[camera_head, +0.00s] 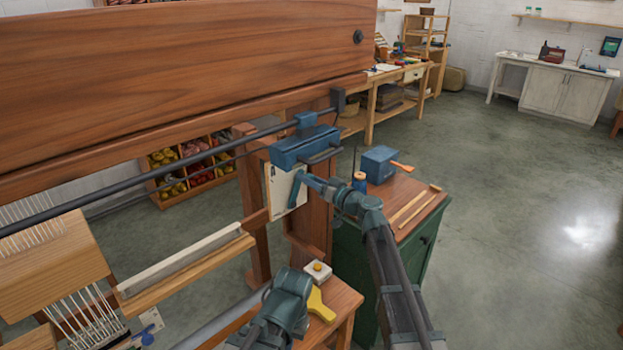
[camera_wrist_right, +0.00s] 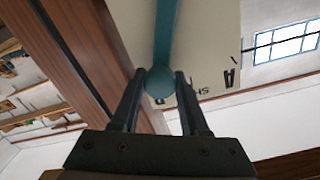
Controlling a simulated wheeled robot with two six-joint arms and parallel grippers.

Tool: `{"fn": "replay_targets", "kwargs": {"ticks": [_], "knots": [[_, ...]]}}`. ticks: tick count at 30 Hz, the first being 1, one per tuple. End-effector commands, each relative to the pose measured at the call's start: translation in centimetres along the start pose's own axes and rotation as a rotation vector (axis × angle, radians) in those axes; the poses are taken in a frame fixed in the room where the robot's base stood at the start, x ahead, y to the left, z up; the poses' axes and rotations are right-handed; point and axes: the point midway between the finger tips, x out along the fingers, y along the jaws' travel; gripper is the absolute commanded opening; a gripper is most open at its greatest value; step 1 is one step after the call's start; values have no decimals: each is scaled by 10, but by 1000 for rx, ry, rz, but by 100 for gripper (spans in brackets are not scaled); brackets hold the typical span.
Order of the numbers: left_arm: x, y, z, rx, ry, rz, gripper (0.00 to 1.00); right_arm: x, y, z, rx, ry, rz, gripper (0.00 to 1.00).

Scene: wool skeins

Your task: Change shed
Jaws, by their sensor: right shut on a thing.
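A teal lever (camera_head: 296,187) stands in front of a cream plate (camera_head: 276,194) on the loom's wooden side post. My right gripper (camera_head: 309,181) is at this lever. In the right wrist view the lever's round knob (camera_wrist_right: 160,83) sits between the two fingertips, which are shut on it, and the shaft runs to the top of the picture. The cream plate behind it (camera_wrist_right: 205,50) carries black letters, partly hidden. The loom's harnesses and wires (camera_head: 85,310) show at lower left. My left gripper is not in view.
A large wooden beam (camera_head: 180,70) and a dark rod (camera_head: 150,180) cross the upper left. A green cabinet (camera_head: 427,245) with a blue box (camera_head: 379,163) stands right of the post. A bench (camera_head: 340,298) holds a yellow tool (camera_head: 320,306). The floor at right is clear.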

Motion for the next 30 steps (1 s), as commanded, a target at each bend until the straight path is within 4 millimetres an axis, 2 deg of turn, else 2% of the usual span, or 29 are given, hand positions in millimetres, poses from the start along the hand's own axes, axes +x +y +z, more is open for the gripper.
{"fn": "replay_targets", "kwargs": {"ticks": [8, 18, 30], "knots": [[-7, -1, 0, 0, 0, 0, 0, -2, -28, 4, -252, -2, -2, 0], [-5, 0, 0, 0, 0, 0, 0, -2, -56, 18, -565, -2, -3, 0], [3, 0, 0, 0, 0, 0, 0, -1, -75, 35, -825, -3, -3, 0]]}}
